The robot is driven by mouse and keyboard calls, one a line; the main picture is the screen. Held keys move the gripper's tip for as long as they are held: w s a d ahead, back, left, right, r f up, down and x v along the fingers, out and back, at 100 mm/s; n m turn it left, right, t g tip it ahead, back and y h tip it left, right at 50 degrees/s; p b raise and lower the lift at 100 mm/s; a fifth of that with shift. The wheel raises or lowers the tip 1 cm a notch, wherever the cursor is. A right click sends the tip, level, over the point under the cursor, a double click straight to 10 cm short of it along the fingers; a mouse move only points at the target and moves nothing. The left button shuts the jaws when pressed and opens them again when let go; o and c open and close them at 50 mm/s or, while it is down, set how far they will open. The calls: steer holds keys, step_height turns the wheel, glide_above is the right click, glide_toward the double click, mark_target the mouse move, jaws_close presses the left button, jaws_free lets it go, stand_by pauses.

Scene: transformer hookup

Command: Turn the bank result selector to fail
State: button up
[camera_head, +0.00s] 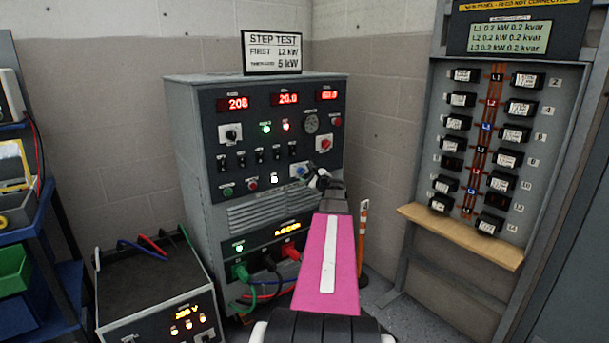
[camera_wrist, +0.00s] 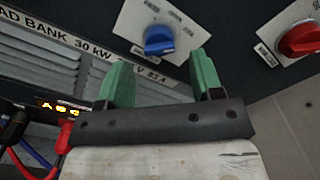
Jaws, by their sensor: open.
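A blue selector knob (camera_wrist: 159,41) sits on a light label plate on the dark panel of the load bank cabinet. In the wrist view it lies just beyond and between my fingertips, with a gap to them. Its plate's lettering is too blurred to read, so I cannot tell its setting. In the head view the blue knob (camera_head: 300,171) is partly hidden by my gripper. My gripper (camera_wrist: 161,72) has two green fingers spread apart with nothing between them. In the head view my gripper (camera_head: 322,178) is close in front of the panel's lower right.
A red knob (camera_wrist: 302,38) is to the right of the blue one. Cables (camera_head: 268,285) plug into the cabinet (camera_head: 185,130) below. A grey unit (camera_head: 150,285) stands at lower left. A breaker panel with a wooden ledge (camera_head: 460,235) is at right.

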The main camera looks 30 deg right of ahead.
steer(key=s, duration=0.7)
steer(key=shift+d, duration=0.25)
steer(key=a+f+n+g+y, duration=0.3)
steer(key=a+f+n+g, duration=0.3)
steer(key=a, duration=0.8)
steer(key=a+f+n+g+y, duration=0.25)
steer(key=a+f+n, duration=0.5)
steer(key=a, duration=0.75)
steer(key=s+a+f+n+g+h, duration=0.3)
steer(key=s+a+f+n+g, duration=0.1)
steer(key=s+a+f+n, duration=0.1)
steer(key=s+a+f+n+g+h, duration=0.3)
steer(key=s+a+f+n+g, duration=0.2)
steer(key=s+a, duration=0.4)
steer(key=a+f+n, duration=0.1)
steer(key=a+n, duration=0.1)
steer(key=shift+s+a+f+n+h, duration=0.2)
steer(key=shift+f+n+h, duration=0.05)
steer(key=shift+n+h, duration=0.1)
steer(key=shift+g, duration=0.25)
